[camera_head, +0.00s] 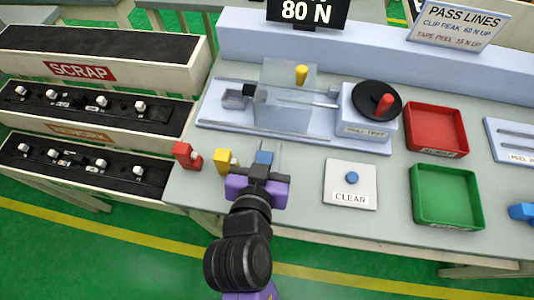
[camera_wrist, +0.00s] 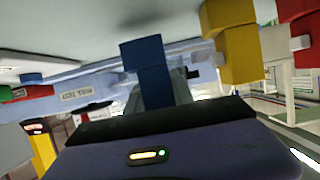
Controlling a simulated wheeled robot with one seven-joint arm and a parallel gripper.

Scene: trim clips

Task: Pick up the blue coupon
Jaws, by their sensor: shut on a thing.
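The blue coupon (camera_head: 264,157) shows at the tip of my gripper (camera_head: 262,168), near the front left of the bench. In the wrist view the blue coupon (camera_wrist: 143,54) stands out ahead of the gripper body, and my gripper is shut on it. The coupon's lower part is hidden in the head view. I cannot tell whether the coupon touches the bench. A yellow coupon (camera_head: 222,160) is just left of the gripper, and a red coupon (camera_head: 187,155) is further left. Both also show at the right of the wrist view, the yellow (camera_wrist: 235,40) closest.
A test rig with a clear shield (camera_head: 287,98) and a black wheel (camera_head: 377,100) stands behind the gripper. A CLEAR button plate (camera_head: 350,190) lies to the right, then a red tray (camera_head: 436,130) and a green tray (camera_head: 447,196). Black-lined racks (camera_head: 85,118) stand left.

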